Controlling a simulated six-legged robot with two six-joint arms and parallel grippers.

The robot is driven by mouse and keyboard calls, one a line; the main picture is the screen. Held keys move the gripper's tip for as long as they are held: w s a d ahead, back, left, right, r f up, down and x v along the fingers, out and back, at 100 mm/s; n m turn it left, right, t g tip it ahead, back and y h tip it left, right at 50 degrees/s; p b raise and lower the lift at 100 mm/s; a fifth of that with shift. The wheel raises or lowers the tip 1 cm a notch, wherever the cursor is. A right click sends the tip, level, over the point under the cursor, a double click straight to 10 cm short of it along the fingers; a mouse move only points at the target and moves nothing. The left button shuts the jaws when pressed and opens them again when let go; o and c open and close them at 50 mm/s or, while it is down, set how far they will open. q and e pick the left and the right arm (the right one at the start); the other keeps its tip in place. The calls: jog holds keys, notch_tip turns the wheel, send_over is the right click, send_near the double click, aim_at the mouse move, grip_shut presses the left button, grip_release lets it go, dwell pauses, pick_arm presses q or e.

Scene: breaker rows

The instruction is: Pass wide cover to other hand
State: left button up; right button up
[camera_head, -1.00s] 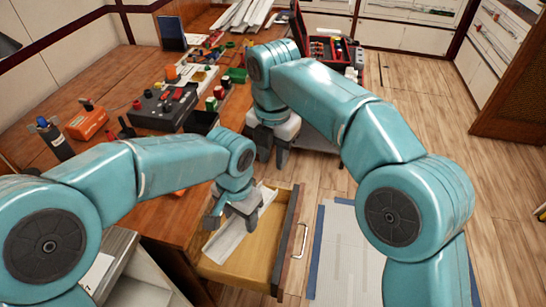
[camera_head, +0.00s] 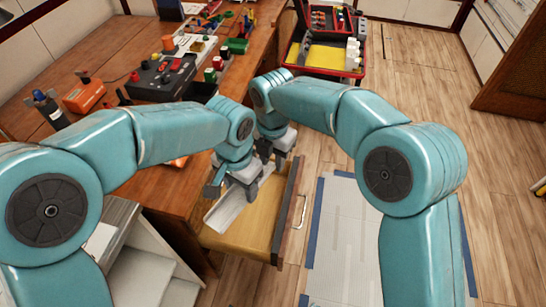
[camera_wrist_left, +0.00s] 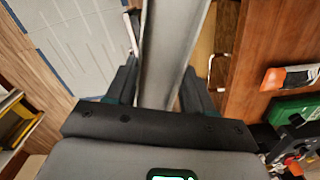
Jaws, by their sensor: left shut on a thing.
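The wide cover (camera_head: 232,208) is a long pale grey channel. It slants above an open wooden drawer in the head view, and runs up the middle of the left wrist view (camera_wrist_left: 172,55). My left gripper (camera_head: 230,190) is shut on it, with a finger on each side. My right gripper (camera_head: 271,160) is just beyond, close to the far end of the cover, its fingers pointing down and apart. The left gripper partly hides that end, so I cannot tell whether the right fingers touch the cover.
The open drawer (camera_head: 240,240) has a metal handle (camera_head: 299,212) on its front. The wooden bench (camera_head: 160,215) on the left carries a dark control box (camera_head: 162,78) and orange devices. A red toolbox (camera_head: 325,55) stands at the back. A pale mat (camera_head: 345,240) lies on the floor.

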grip_shut()
pick_arm(q)
jog(key=o, duration=1.1)
jog(key=shift+o, duration=0.2)
